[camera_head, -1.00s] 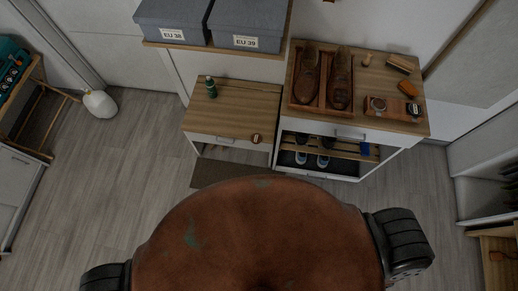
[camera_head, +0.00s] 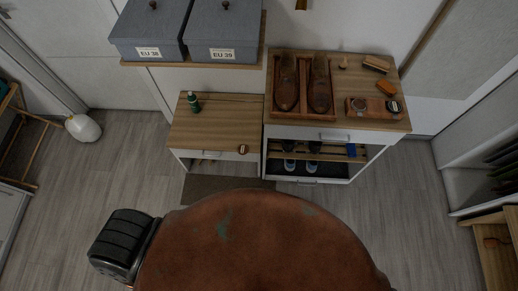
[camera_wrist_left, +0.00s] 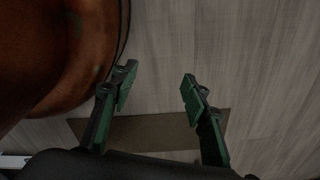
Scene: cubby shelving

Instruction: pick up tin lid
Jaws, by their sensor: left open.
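A small round tin-like piece (camera_head: 358,104) with a pale rim sits on a wooden block on the taller cabinet. A dark round piece with a pale label (camera_head: 393,105) is right beside it. Another small round labelled piece (camera_head: 243,149) is at the front right edge of the lower cabinet. I cannot tell which of these is the tin lid. My left gripper (camera_wrist_left: 159,88) shows in the left wrist view, its green fingers spread apart and empty above the floor, beside my brown body. Neither gripper shows in the head view.
The taller cabinet (camera_head: 335,131) also holds a wooden tray with brown shoes (camera_head: 286,82) and brushes (camera_head: 376,64). A green bottle (camera_head: 193,102) stands on the lower cabinet (camera_head: 217,124). Grey boxes (camera_head: 222,29) sit on a shelf above. A dark mat (camera_head: 215,186) lies in front.

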